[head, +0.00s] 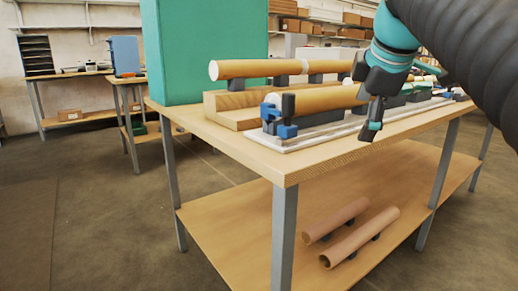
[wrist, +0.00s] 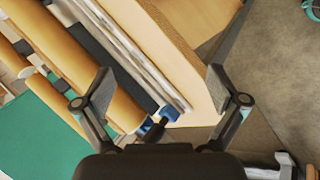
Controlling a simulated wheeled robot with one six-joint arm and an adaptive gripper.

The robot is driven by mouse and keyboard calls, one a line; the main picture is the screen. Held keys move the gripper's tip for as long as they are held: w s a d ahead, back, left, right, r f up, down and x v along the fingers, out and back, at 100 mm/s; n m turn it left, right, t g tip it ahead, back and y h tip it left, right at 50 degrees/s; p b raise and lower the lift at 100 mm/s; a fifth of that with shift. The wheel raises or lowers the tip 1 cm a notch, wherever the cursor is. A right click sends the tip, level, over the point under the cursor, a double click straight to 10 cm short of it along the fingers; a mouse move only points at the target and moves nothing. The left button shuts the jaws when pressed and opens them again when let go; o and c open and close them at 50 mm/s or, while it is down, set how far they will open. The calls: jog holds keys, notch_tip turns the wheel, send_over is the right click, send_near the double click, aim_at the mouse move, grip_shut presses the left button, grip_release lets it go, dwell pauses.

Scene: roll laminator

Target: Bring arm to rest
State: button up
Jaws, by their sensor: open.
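My gripper (head: 371,128) hangs at the end of the teal and black arm, just in front of the table's long front edge. In the wrist view my gripper (wrist: 160,88) has its two fingers spread wide apart with nothing held between them. The roll laminator (head: 300,140) lies along the wooden table (head: 240,150), with a tan front roller (head: 325,99) and blue end parts (head: 272,113). The front roller (wrist: 115,95) and a blue end part (wrist: 170,112) also show in the wrist view, beyond the fingers. The arm hides part of the laminator's right side.
A tall green panel (head: 200,50) stands at the table's back left. Two brown tubes (head: 360,237) lie on the lower shelf (head: 240,215). The floor (head: 100,220) at the front left is clear.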

jog(key=s+a+f+m, duration=0.1)
jog(key=s+f+m, duration=0.4)
jog(key=f, duration=0.5)
jog(key=s+a+f+m, duration=0.1)
jog(key=s+f+m, duration=0.4)
jog(key=f, duration=0.5)
jog(key=s+a+f+m+g, duration=0.1)
jog(key=s+f+m, duration=0.4)
jog(key=s+f, duration=0.3)
notch_tip(320, 180, down, 3)
jog(key=shift+s+a+r+m+p, duration=0.1)
jog(key=shift+s+a+m+p, duration=0.2)
jog(key=shift+p, duration=0.15)
